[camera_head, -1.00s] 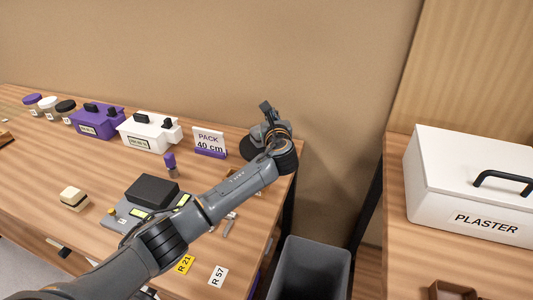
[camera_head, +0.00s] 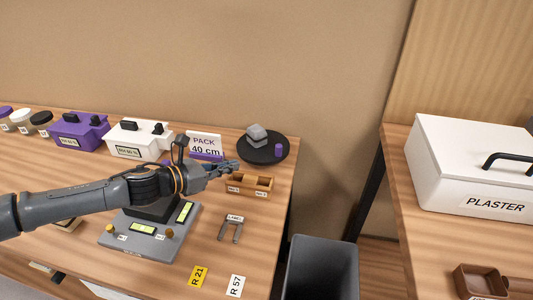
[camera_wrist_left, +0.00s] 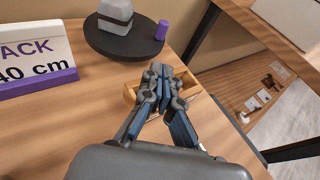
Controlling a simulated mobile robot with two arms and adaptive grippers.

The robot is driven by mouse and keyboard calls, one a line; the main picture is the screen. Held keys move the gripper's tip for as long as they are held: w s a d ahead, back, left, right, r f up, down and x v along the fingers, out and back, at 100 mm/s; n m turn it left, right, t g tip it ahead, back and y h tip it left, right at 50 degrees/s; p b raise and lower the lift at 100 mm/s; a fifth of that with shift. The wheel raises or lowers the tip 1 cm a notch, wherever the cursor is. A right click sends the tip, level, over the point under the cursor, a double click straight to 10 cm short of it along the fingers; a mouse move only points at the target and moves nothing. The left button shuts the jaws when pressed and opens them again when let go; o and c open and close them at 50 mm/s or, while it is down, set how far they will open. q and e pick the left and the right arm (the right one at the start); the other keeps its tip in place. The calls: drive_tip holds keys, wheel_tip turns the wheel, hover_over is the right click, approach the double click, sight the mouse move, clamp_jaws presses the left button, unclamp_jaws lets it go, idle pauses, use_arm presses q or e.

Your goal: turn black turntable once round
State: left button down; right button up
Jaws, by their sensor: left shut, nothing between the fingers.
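The black turntable (camera_head: 270,155) is a round disc at the back right corner of the left table. A grey block (camera_head: 257,134) with a darker band and a small purple cylinder (camera_head: 279,150) stand on it. The turntable also shows at the top of the left wrist view (camera_wrist_left: 120,45), with the grey block (camera_wrist_left: 115,16) and the purple cylinder (camera_wrist_left: 161,30). My left gripper (camera_head: 232,168) is shut and empty, just in front of the turntable and above a small wooden tray; it appears apart from the disc. My right gripper is not in view.
The wooden compartment tray (camera_head: 249,191) lies below my left gripper. A PACK 40 cm sign (camera_head: 205,142) stands left of the turntable. A grey device (camera_head: 150,242) with lit displays is nearer. A grey bin (camera_head: 320,265) stands between the tables.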

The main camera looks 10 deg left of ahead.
sight(277, 151)
use_arm(q)
drive_tip(key=x, duration=0.9)
drive_tip(key=r+x, duration=0.1)
drive_tip(key=x, duration=0.3)
drive_tip(key=shift+w+d+r, duration=0.1)
drive_tip(key=shift+w+d, duration=0.1)
drive_tip(key=shift+w, duration=0.1)
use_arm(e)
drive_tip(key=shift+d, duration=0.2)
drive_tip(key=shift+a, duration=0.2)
use_arm(q)
drive_tip(key=shift+d, duration=0.25)
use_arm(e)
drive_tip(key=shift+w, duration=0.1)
use_arm(q)
drive_tip(key=shift+w+d+n+t+y, duration=0.1)
drive_tip(key=shift+d+n+t+y, duration=0.1)
drive_tip(key=shift+n+t+y, duration=0.25)
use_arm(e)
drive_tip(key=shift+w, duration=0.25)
